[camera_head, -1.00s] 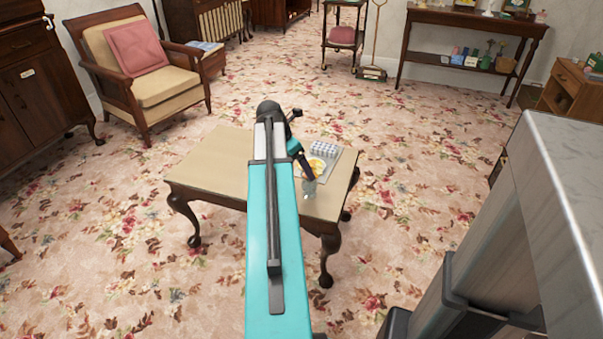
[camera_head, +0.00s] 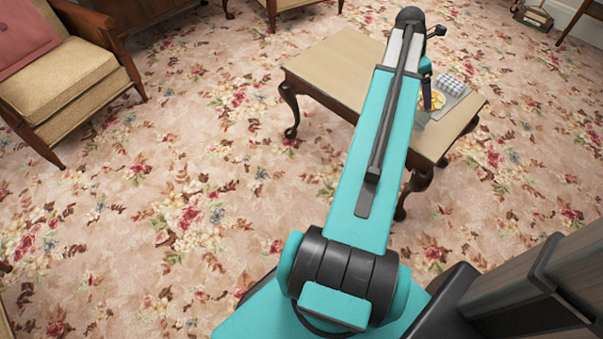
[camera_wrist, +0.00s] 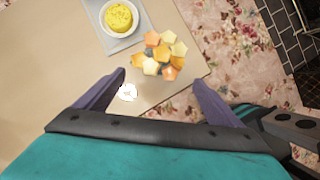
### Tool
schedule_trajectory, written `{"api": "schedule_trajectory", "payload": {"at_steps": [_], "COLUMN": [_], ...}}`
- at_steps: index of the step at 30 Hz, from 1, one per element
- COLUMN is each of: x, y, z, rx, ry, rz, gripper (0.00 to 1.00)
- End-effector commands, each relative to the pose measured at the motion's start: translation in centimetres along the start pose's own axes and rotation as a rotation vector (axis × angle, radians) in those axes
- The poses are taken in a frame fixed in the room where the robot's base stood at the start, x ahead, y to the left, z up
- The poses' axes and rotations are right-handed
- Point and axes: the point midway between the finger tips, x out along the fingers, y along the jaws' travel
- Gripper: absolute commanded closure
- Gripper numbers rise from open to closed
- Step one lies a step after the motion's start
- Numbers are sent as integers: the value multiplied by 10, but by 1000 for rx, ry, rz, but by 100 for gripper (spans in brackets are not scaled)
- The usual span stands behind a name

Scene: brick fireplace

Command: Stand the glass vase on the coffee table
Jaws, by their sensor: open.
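The coffee table (camera_head: 335,65) has a tan top and dark curved legs. A small, pale, see-through shape (camera_head: 421,119), which looks like the glass vase, is at its near right part, partly hidden by my arm. In the wrist view my gripper (camera_wrist: 160,76) is open above the tabletop (camera_wrist: 45,70), with its two fingers apart. A small white glinting spot (camera_wrist: 128,92) shows between the fingers, close to the left one; I cannot tell if it is part of the vase. A cluster of orange and yellow petal-like shapes (camera_wrist: 165,55) lies just beyond the fingertips. The vase's pose is unclear.
A grey tray (camera_wrist: 123,43) with a bowl of yellow food (camera_wrist: 118,16) sits on the table. A checkered item (camera_head: 453,84) is beside the yellow shapes. An armchair (camera_head: 60,75) stands at the left. The left part of the tabletop and the floral carpet (camera_head: 180,200) are clear.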

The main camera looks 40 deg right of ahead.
Motion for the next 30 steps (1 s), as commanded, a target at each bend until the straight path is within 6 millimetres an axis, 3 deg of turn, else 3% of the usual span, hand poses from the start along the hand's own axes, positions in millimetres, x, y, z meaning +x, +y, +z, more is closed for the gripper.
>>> {"api": "schedule_trajectory", "payload": {"at_steps": [5, 8, 13, 19, 26, 30], "x": [7, 16, 35, 58, 81, 95], "y": [8, 15, 28, 29, 10, -10], "z": [-27, -59, -138, -238, -346, -406], "rx": [14, 36, 95, 177, 275, 336], "ry": [14, 31, 71, 117, 158, 173], "rz": [3, 4, 3, -13, -50, -80], "gripper": [12, 12, 12, 12, 12, 12]}}
